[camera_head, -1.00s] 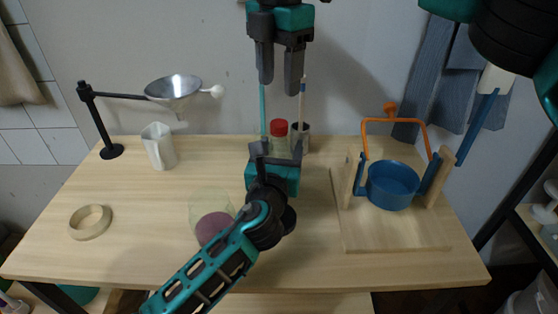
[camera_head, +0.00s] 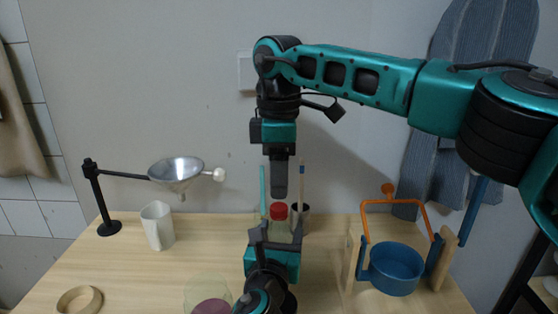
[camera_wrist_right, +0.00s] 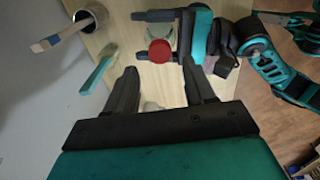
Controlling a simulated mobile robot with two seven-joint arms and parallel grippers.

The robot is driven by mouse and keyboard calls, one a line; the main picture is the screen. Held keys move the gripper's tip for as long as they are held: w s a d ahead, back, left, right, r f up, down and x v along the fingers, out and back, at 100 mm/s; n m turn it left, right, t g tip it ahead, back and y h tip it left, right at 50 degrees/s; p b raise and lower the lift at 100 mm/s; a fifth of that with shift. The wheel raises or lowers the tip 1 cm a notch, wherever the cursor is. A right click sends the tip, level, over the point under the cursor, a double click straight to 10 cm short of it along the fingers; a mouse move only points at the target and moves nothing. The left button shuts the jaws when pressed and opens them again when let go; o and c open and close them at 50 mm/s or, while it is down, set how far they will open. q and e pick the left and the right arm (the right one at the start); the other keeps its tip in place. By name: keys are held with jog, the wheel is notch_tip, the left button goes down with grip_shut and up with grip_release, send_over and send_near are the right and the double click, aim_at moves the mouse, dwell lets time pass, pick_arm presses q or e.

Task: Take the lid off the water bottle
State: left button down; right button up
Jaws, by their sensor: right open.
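The water bottle (camera_head: 279,233) is clear with a red lid (camera_head: 279,212) on top. It stands upright at the back middle of the table. My left gripper (camera_head: 276,239) has a finger on each side of the bottle's body and holds it. My right gripper (camera_head: 280,197) points straight down just above the lid, seen side-on, and is empty. In the right wrist view, the right gripper (camera_wrist_right: 162,80) shows its fingers spread apart. The red lid (camera_wrist_right: 160,51) appears beyond the fingertips, between the left gripper's fingers.
A cup with a brush (camera_head: 300,217) and a teal stick (camera_head: 262,190) are close behind the bottle. A white pitcher (camera_head: 157,226) and a funnel stand (camera_head: 91,185) are at left. A blue pot (camera_head: 396,269) in a wooden frame is at right.

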aim_at(279, 206)
jog(key=shift+f, duration=2.65)
jog(key=shift+c, duration=0.5)
